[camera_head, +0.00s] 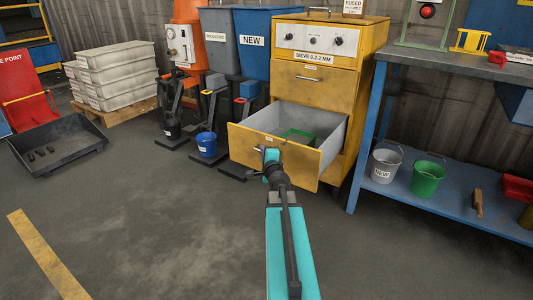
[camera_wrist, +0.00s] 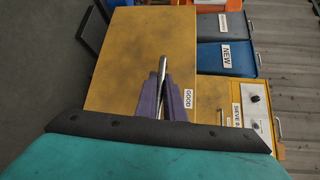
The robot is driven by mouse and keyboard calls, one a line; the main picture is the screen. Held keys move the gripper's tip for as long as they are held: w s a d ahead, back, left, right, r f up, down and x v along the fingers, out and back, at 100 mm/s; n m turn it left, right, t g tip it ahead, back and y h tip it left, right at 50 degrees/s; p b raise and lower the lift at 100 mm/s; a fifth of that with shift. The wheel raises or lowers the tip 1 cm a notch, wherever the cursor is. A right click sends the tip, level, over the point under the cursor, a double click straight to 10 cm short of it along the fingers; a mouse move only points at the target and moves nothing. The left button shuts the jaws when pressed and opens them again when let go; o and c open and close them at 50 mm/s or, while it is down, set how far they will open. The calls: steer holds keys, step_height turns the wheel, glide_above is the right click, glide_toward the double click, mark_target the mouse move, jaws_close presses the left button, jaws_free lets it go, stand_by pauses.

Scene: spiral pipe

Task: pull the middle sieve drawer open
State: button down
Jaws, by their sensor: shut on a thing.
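The yellow sieve cabinet (camera_head: 349,98) stands at the back centre in the head view. Below its closed upper drawer (camera_head: 315,85), a yellow drawer (camera_head: 303,166) with grey inner walls stands well out, with a green thing (camera_head: 299,137) inside. My gripper (camera_head: 269,157) is at this drawer's front. In the wrist view, my gripper's purple fingers (camera_wrist: 163,95) are shut on the metal handle bar (camera_wrist: 163,70) of a yellow front (camera_wrist: 125,50), beside a "GOOD" label (camera_wrist: 187,98).
A blue workbench (camera_head: 455,200) with a white bucket (camera_head: 385,166) and a green bucket (camera_head: 427,180) stands at the right. A black tray (camera_head: 60,150) lies far left. The front floor is clear.

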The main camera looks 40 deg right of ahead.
steer(key=shift+s, duration=0.3)
steer(key=c, duration=1.9)
jaws_free()
steer(key=shift+s, duration=0.15)
steer(key=shift+o, duration=0.2)
steer(key=shift+a, duration=0.15)
